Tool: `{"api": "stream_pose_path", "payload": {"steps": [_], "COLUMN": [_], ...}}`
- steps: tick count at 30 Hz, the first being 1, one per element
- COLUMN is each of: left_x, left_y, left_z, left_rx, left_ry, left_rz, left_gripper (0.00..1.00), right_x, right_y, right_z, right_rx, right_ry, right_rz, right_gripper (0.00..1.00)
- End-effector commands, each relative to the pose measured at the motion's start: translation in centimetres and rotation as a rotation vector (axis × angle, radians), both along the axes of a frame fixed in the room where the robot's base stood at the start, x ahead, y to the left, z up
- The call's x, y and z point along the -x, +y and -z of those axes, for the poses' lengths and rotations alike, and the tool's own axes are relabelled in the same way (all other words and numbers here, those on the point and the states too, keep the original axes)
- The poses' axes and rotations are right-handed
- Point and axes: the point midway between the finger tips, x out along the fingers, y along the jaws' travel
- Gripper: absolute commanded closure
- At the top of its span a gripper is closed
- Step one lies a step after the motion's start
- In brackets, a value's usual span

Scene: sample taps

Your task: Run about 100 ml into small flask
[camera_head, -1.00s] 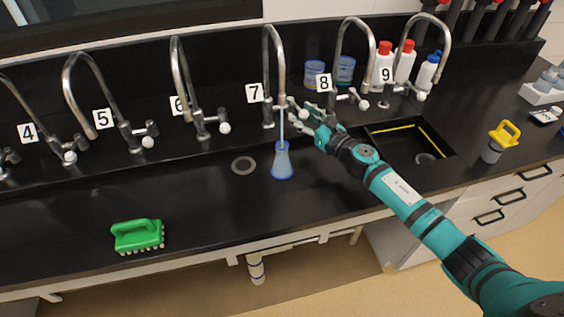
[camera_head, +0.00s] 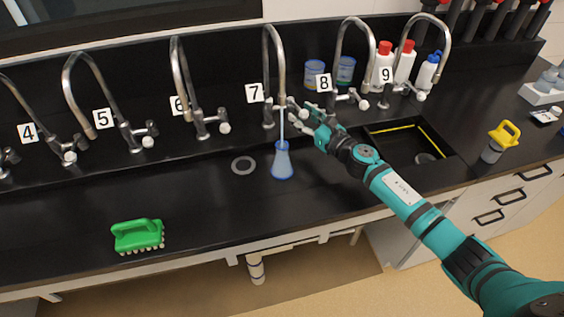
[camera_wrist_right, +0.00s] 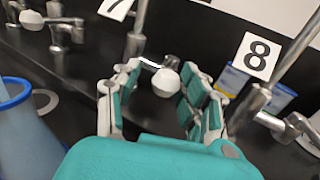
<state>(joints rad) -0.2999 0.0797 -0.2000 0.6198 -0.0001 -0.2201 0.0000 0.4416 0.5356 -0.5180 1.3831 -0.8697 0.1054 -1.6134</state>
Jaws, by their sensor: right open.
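The small flask (camera_head: 282,163), conical with a blue rim and blue base, stands upright on the dark bench under the tap labelled 7 (camera_head: 268,72). A thin pale stream (camera_head: 282,125) runs from that tap's spout down into the flask's mouth. The liquid level is too small to read. My right gripper (camera_head: 298,111) is at the handle of tap 7. In the right wrist view its fingers are open, with the white knob (camera_wrist_right: 166,82) between them; I cannot tell whether they touch it. The flask (camera_wrist_right: 25,130) shows at left there. My left gripper is out of view.
Other numbered taps line the back, with tap 6 (camera_head: 185,80) to the left and tap 8 (camera_head: 345,65) to the right. A sink (camera_head: 405,150) is at right. A green brush (camera_head: 138,235) lies front left.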

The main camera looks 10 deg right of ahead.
Motion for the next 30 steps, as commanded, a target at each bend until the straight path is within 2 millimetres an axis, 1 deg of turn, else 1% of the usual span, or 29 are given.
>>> {"api": "stream_pose_path", "payload": {"steps": [4,8,9,20,23,30], "left_x": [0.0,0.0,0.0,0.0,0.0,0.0], "left_y": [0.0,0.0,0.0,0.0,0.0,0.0], "left_z": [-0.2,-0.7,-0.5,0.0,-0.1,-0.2], "left_rx": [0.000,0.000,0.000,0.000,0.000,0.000], "left_ry": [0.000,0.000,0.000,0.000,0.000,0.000], "left_rz": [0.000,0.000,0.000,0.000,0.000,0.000], "left_gripper": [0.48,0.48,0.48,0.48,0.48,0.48], "right_x": [0.2,0.7,0.5,0.2,0.9,3.6], "right_y": [0.6,2.0,1.7,0.8,0.5,-0.7], "right_z": [0.0,-0.1,0.0,0.0,0.1,0.1], "right_rx": [-0.001,-0.003,-0.001,0.001,0.001,0.001], "right_ry": [0.000,0.000,0.000,0.000,0.002,0.003], "right_rz": [-0.001,-0.003,0.000,0.000,0.000,0.000], "right_gripper": [0.58,0.58,0.58,0.58,0.58,0.58]}}
